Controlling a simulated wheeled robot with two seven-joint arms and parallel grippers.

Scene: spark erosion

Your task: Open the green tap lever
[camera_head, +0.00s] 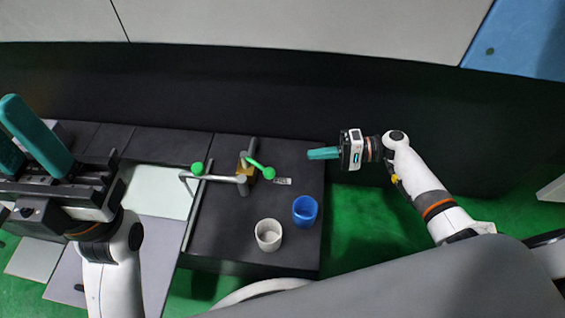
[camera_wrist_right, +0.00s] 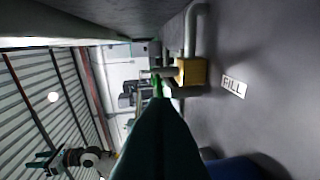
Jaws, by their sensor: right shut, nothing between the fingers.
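The green tap lever (camera_head: 261,167) sits on the brass valve block (camera_head: 242,171) of a grey pipe tap, and its round end points right and toward me. In the right wrist view a green part (camera_wrist_right: 157,84) shows just beyond my fingertips, beside the brass block (camera_wrist_right: 191,71). A second green knob (camera_head: 197,168) stands on the pipe to the left. My right gripper (camera_head: 311,154) is shut and empty, to the right of the lever and apart from it. My left gripper (camera_head: 22,135) is open and empty at the far left.
A white cup (camera_head: 268,235) and a blue cup (camera_head: 305,211) stand on the dark bench (camera_head: 225,225) in front of the tap. A "FILL" label (camera_wrist_right: 234,86) lies beside the tap. A dark wall (camera_head: 290,95) rises behind.

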